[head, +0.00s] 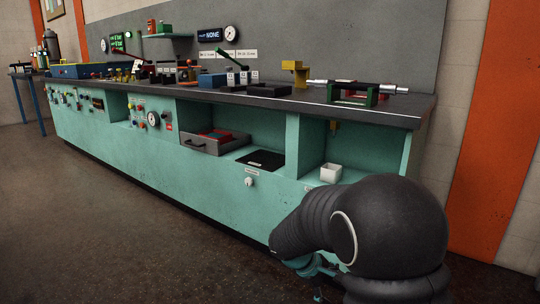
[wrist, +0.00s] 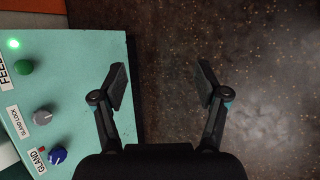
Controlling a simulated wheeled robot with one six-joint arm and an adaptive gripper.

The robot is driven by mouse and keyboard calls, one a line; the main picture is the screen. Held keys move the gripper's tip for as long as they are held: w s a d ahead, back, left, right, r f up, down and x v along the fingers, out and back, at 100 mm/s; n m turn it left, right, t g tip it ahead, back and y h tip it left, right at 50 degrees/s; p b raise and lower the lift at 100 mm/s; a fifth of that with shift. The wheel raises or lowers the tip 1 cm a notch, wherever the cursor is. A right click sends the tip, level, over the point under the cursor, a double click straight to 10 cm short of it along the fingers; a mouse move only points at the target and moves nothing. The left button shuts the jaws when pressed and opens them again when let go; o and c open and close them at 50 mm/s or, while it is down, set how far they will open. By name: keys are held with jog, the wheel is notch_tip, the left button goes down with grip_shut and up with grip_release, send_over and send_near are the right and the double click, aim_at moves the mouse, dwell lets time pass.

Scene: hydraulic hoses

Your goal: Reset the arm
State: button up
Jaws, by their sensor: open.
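My gripper (wrist: 163,85) is open and empty in the wrist view, its two fingers spread apart over the dark floor. In the head view my dark arm fills the lower right, in front of the bench, and hides part of the bench's right end. The gripper's fingertips cannot be made out in that view.
A long teal workbench (head: 150,168) with a dark top runs across the head view. An open drawer (head: 213,146), a white box (head: 330,172) and a hose on a green stand (head: 366,93) are on it. The panel's grey knob (wrist: 42,117) and blue knob (wrist: 57,155) are near my gripper. The floor (head: 110,240) is clear.

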jog(key=s+r+m+t+y+p, duration=0.4)
jog(key=s+r+m+y+p, duration=0.3)
jog(key=s+r, duration=1.7)
jog(key=s+m+p, duration=0.1)
jog(key=s+m, duration=0.1)
jog(key=shift+a+m, duration=0.3)
jog(key=shift+a, duration=0.05)
jog(key=shift+s, duration=0.1)
dwell(1.3)
